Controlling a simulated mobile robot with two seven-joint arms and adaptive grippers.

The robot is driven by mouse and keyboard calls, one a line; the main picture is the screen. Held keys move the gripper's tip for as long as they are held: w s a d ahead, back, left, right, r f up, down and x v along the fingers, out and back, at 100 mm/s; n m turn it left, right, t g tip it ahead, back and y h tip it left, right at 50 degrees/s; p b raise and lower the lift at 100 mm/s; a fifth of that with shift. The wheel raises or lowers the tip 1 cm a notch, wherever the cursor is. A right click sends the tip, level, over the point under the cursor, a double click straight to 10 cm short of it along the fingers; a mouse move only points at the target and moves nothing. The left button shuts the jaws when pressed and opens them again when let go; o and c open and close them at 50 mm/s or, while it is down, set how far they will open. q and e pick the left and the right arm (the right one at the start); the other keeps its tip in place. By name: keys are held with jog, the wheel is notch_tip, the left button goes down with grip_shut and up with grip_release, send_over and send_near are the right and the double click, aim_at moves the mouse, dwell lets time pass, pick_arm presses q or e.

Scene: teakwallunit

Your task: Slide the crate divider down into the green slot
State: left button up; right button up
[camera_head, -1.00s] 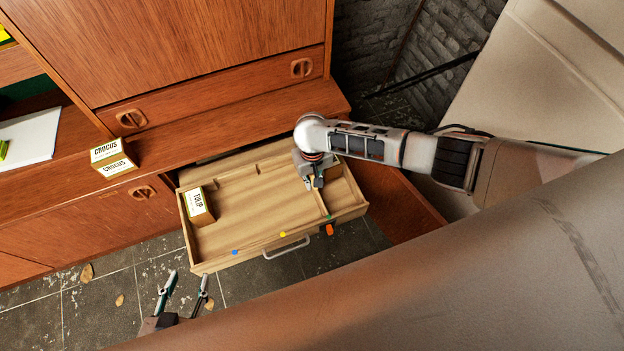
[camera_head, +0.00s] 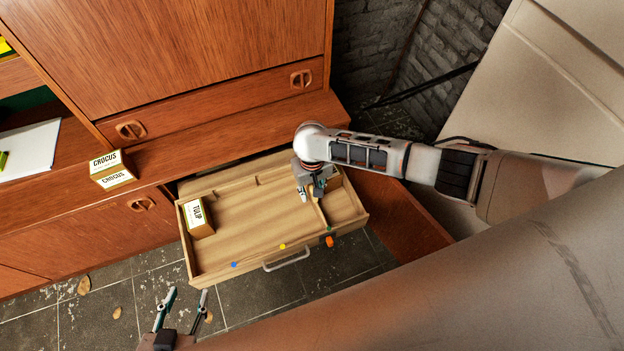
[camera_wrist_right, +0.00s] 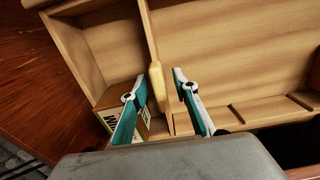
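The wooden crate divider (camera_head: 319,212) stands in the open drawer crate (camera_head: 225,277), its front end at the green dot (camera_head: 329,229). It appears in line with that mark; how deep it sits in the slot I cannot tell. In the right wrist view the divider (camera_wrist_right: 152,45) runs between two compartments, with a pale yellow grip (camera_wrist_right: 157,86) on top. My right gripper (camera_head: 310,194) is open, its teal-padded fingers (camera_wrist_right: 160,100) apart on either side of the divider, with visible gaps. My left gripper (camera_head: 187,293) is open and empty, in front of the crate.
A tulip box (camera_head: 198,217) stands in the crate's left part. Another box (camera_wrist_right: 140,126) shows beside the divider in the wrist view. A crocus box (camera_head: 111,168) sits on the cabinet ledge. An orange object (camera_head: 329,242) and a handle (camera_head: 287,259) are on the crate's front.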

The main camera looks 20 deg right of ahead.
notch_tip(320, 180, up, 10)
jog(key=shift+r, duration=0.15)
dwell(0.7)
